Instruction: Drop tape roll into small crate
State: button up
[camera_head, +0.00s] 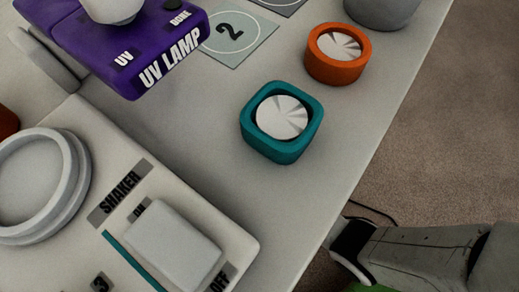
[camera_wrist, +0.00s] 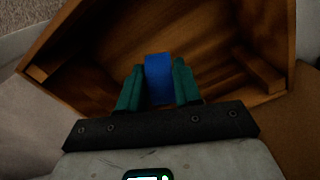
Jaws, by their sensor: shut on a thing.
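In the wrist view my gripper (camera_wrist: 158,82) has two green fingers shut on a blue thing (camera_wrist: 158,70). It looks like the tape roll seen edge-on; its full shape does not show. Below and beyond it is a brown wooden crate (camera_wrist: 72,45), seen from above and tilted in the picture. The blue thing appears over the crate's open inside; its height above the crate's floor is hard to tell. The inside is dark, with no other thing clearly visible in it. The head view shows neither the crate nor the blue thing.
In the head view a grey table (camera_head: 350,130) holds a teal square mould (camera_head: 283,148), an orange round mould (camera_head: 335,72), a purple UV lamp (camera_head: 150,50) and a shaker (camera_head: 215,225). Carpeted floor (camera_head: 450,130) lies right of the table edge.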

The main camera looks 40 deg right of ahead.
jog(key=shift+f+b, duration=1.35)
jog(key=shift+f, duration=1.6)
jog(key=shift+f+b, duration=0.35)
jog(key=shift+f, duration=0.2)
jog(key=o, duration=1)
notch_tip(320, 180, up, 9)
jog(key=p, duration=0.5)
jog(key=shift+f, duration=0.15)
